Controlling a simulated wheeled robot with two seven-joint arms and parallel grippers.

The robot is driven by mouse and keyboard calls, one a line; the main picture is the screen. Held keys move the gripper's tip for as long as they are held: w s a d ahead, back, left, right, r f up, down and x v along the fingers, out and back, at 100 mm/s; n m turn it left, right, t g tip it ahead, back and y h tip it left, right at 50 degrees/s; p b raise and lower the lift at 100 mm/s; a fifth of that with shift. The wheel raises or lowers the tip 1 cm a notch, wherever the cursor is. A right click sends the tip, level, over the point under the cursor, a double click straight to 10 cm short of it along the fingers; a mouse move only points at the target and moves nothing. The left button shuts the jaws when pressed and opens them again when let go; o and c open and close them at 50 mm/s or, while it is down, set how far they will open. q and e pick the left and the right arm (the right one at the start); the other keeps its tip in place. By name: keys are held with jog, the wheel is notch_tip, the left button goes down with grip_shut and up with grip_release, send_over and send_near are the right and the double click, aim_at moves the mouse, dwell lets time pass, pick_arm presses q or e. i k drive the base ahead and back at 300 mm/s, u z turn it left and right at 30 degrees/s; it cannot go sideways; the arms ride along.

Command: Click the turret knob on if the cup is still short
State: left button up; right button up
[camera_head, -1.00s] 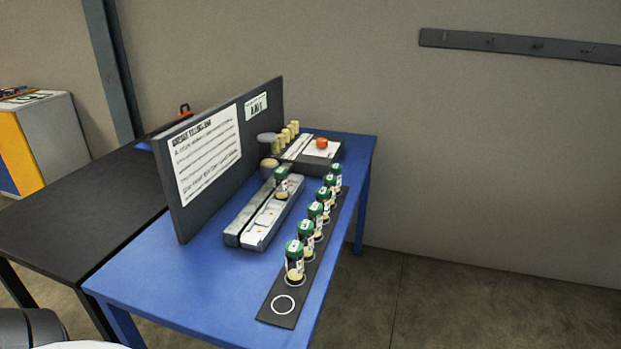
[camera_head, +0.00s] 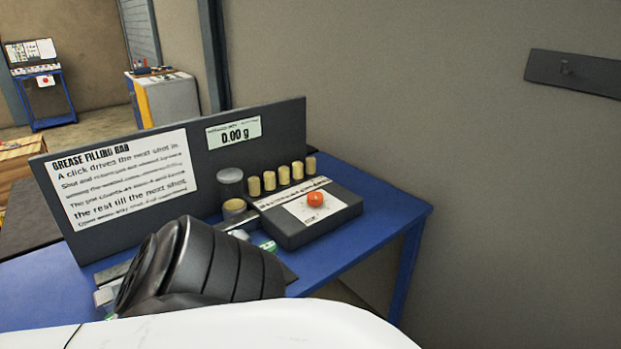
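The orange-red turret knob (camera_head: 315,199) sits on top of a dark box (camera_head: 345,208) with a white printed plate, on the blue table. The display (camera_head: 233,132) on the upright board reads about 0.00 g. I cannot tell for sure which thing is the cup; a tan-topped round piece (camera_head: 234,206) stands below a grey cylinder (camera_head: 230,182), left of the box. Green-and-white bits of the capped containers (camera_head: 268,246) show around my arm, mostly hidden by it. Neither gripper's fingers are in view. Nothing touches the knob.
Several tan cylinders (camera_head: 284,174) stand in a row behind the box. My black and white arm parts cover the front. The blue table (camera_head: 385,215) is bare right of the box.

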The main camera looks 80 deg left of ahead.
aim_at(314, 199)
jog(key=z, duration=0.15)
jog(key=i, duration=1.75)
jog(key=u, duration=3.95)
